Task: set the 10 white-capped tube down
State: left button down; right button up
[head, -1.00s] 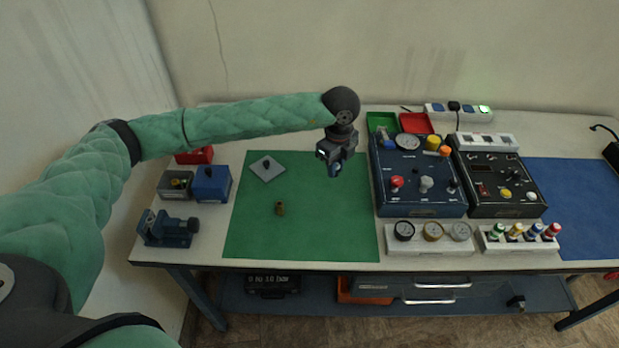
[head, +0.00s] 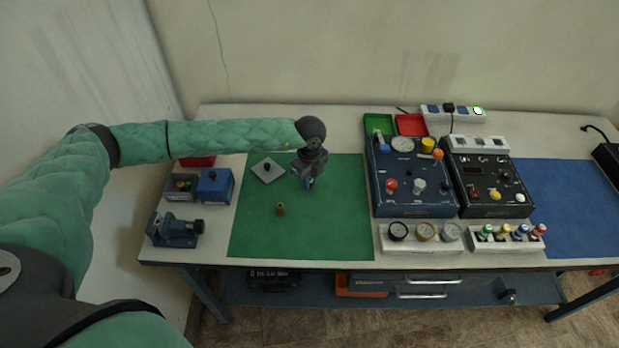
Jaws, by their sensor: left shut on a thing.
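My left gripper (head: 308,182) points down over the upper middle of the green mat (head: 325,225), to the right of a grey plate with a dark knob. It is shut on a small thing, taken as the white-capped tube. That thing is mostly hidden by the fingers, so its cap and marking cannot be made out. Whether it touches the mat cannot be told. My right gripper is not in view.
The grey plate (head: 268,170) and a small brass fitting (head: 280,209) are on the mat. Blue box (head: 215,186) and blue vise (head: 175,231) stand left. Blue panel (head: 410,205), gauge rack (head: 424,245) and colour-capped rack (head: 508,246) stand right. The mat's front is mostly clear.

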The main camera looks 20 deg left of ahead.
pick_arm(q)
jog(key=shift+f, duration=0.35)
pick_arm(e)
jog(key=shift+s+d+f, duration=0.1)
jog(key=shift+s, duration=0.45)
pick_arm(q)
jog(key=shift+f, duration=0.15)
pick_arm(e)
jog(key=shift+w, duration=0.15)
pick_arm(q)
jog(key=c, duration=1.3)
grip_release()
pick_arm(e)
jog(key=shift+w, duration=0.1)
